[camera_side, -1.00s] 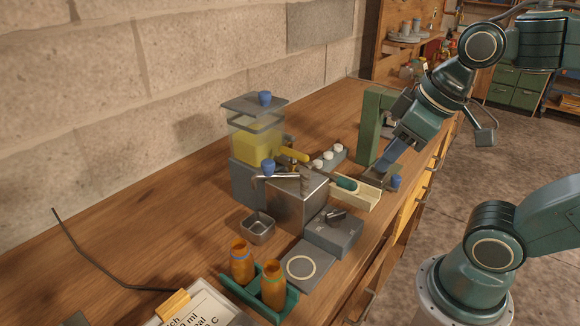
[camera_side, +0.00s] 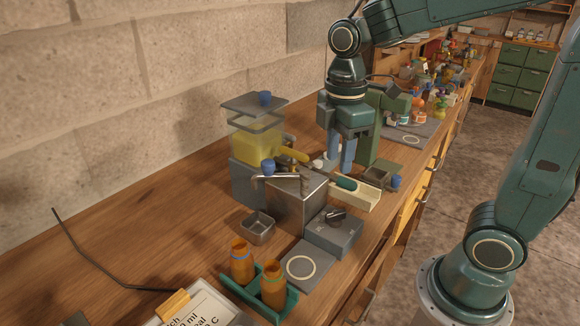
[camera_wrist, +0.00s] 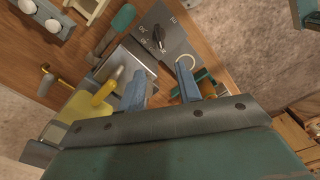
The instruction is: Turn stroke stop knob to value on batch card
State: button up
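A black knob (camera_side: 336,215) sits on top of a grey box (camera_side: 330,236) in front of the steel block; it is probably the stroke stop knob. In the wrist view the same knob (camera_wrist: 158,36) shows at the top centre, with small scale marks around it too small to read surely. The batch card (camera_side: 198,308) lies at the bottom edge, partly cut off; only pieces such as "0 ml" and "C" show. My gripper (camera_side: 340,168) points down behind the steel block, away from the knob. Its blue fingers are apart and empty, also in the wrist view (camera_wrist: 163,92).
A steel block (camera_side: 297,200) and the hopper with yellow contents (camera_side: 256,142) stand left of my gripper. A green stand (camera_side: 372,130) is close behind. Orange bottles (camera_side: 241,262) stand in front.

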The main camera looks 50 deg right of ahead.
aim_at(333, 213)
jog(key=shift+f, duration=0.1)
jog(key=shift+f, duration=6.8)
grip_shut()
